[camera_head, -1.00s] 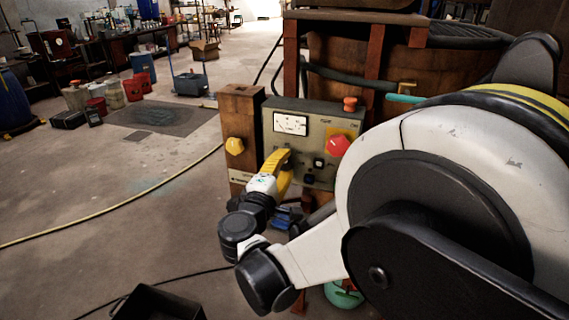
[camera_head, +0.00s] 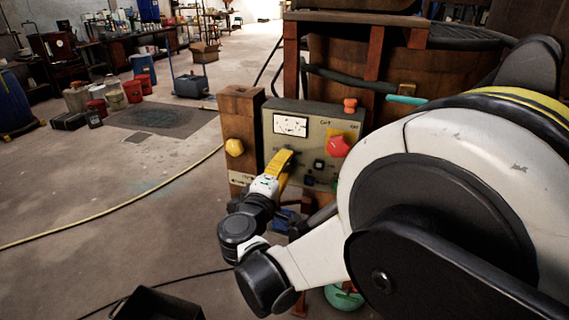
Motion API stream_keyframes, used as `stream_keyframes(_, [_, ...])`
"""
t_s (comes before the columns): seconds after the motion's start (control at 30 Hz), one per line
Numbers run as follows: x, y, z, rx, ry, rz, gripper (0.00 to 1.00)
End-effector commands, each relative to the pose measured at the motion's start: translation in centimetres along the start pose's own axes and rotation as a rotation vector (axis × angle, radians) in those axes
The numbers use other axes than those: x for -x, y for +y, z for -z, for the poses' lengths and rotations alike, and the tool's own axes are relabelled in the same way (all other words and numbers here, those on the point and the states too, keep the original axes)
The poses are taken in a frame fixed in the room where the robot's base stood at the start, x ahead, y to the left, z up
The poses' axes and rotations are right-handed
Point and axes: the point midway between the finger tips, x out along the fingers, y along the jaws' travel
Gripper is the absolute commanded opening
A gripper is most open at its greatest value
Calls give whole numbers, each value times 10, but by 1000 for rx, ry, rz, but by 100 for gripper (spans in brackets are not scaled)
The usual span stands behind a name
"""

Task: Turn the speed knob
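The grey control panel (camera_head: 310,118) stands on the front of the wooden vat. It carries a white dial meter (camera_head: 290,125), a red knob (camera_head: 339,146) on a yellow plate, an orange-red button (camera_head: 350,105) on top and small black switches (camera_head: 319,165). A yellow knob (camera_head: 234,147) is on the wooden post left of the panel. My yellow gripper (camera_head: 284,160) is at the panel's lower left, below the meter. It hides what is directly behind it, so no speed knob shows there. I cannot tell whether its fingers are open or shut, or touching anything.
My arm fills the right side and covers part of the vat (camera_head: 345,62). A black open bin (camera_head: 158,303) is on the floor at the bottom. A yellow hose (camera_head: 120,208) crosses the floor at left. Open floor lies left of the post.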

Motion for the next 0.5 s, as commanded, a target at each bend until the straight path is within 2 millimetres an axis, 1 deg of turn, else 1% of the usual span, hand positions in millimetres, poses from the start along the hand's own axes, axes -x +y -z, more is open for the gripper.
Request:
stream_keyframes(0.03, [0,0,0,0,0,0,54])
stream_keyframes(0.07, [0,0,0,0,0,0,59])
stream_keyframes(0.37, [1,0,0,0,0,0,59])
stream_keyframes(0.43, [5,0,1,0,1,1,59])
stream_keyframes(0.5, [14,0,1,0,3,1,59])
